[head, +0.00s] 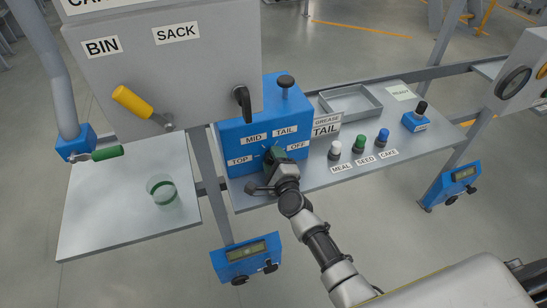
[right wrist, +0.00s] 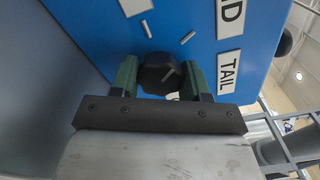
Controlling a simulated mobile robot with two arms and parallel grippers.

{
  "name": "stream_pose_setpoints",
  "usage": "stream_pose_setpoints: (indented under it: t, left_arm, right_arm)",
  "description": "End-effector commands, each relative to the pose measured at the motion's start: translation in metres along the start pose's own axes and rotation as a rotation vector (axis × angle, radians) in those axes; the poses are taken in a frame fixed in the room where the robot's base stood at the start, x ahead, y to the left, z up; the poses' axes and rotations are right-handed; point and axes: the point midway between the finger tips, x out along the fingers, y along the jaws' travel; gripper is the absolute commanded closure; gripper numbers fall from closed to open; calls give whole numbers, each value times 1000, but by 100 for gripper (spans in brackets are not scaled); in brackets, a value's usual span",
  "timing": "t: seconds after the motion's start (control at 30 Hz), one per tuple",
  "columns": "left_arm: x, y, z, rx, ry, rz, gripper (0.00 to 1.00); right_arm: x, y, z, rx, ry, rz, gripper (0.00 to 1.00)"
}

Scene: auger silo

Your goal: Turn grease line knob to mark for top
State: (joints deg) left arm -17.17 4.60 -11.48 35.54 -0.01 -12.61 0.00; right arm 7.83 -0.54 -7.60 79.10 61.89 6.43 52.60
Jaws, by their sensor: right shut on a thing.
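The blue grease line box (head: 235,132) stands on the grey bench, with labels TOP (head: 240,161), MID (head: 253,137), TAIL (head: 285,131) and OFF (head: 297,146) around its knob. In the head view my right gripper (head: 276,156) covers the knob. In the right wrist view the dark round knob (right wrist: 158,73) sits between the green fingers of my right gripper (right wrist: 162,76), which is shut on it. My left gripper is not in view.
A card reading GREASE TAIL (head: 326,127) stands right of the box. White, green and blue buttons (head: 359,143) and a grey tray (head: 350,103) are further right. A grey panel (head: 175,75) with a yellow lever (head: 132,101) overhangs the left. A clear cup (head: 161,190) stands on the left table.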

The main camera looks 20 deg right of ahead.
Motion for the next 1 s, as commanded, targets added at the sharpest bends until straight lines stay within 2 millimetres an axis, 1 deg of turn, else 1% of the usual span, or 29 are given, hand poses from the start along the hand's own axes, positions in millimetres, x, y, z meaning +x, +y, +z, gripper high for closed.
stream_pose_setpoints:
  t: [0.6, 0.8, 1.0]
  left_arm:
    - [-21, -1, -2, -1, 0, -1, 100]
    - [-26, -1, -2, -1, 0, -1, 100]
    - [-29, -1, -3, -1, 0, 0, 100]
  right_arm:
    - [-1, -1, 1, -576, -1, 5, 78]
    - [-1, 0, 1, -724, -1, 5, 78]
    - [-1, 0, 1, -827, -2, 5, 78]
